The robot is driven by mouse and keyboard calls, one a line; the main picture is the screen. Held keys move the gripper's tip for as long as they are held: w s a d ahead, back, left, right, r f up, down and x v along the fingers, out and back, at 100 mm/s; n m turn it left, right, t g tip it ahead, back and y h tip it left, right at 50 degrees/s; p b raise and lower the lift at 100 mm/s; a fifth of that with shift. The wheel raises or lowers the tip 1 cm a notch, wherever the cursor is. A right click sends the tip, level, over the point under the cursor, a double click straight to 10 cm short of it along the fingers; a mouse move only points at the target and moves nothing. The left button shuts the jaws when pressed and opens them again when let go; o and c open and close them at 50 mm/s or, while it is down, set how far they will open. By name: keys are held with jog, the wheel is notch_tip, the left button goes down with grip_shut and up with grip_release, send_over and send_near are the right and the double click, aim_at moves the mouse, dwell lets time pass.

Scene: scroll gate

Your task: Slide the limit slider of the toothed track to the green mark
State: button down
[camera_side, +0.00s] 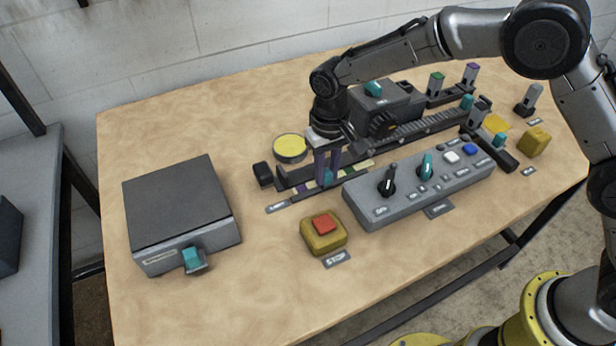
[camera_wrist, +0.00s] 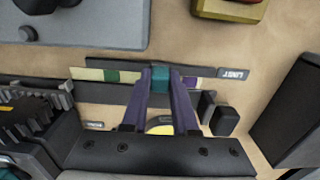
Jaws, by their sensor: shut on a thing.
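The toothed track (camera_side: 425,126) runs diagonally across the table in the side view. Along its near side lies a strip with the teal limit slider (camera_side: 327,177), which also shows in the wrist view (camera_wrist: 160,80). My gripper (camera_side: 327,182) points down with its purple fingers shut on the slider, one on each side in the wrist view (camera_wrist: 161,73). The green mark (camera_wrist: 111,76) is on the cream scale, left of the slider and apart from it. A purple mark (camera_wrist: 190,83) lies just right of the fingers, near the LIMIT label (camera_wrist: 233,73).
A grey control panel (camera_side: 365,203) with knobs and buttons stands close in front of the strip. A red stop button on a yellow base (camera_side: 323,234) is nearer the front. A grey box (camera_side: 180,205) stands at left. A yellow disc (camera_side: 290,148) lies behind the track's end.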

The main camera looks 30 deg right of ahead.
aim_at(356, 174)
jog(key=d, duration=0.7)
jog(key=shift+d+r, duration=0.1)
jog(key=shift+d, duration=0.3)
jog(key=c, duration=0.7)
grip_release()
notch_tip(356, 174, up, 14)
jog(key=shift+f, duration=0.1)
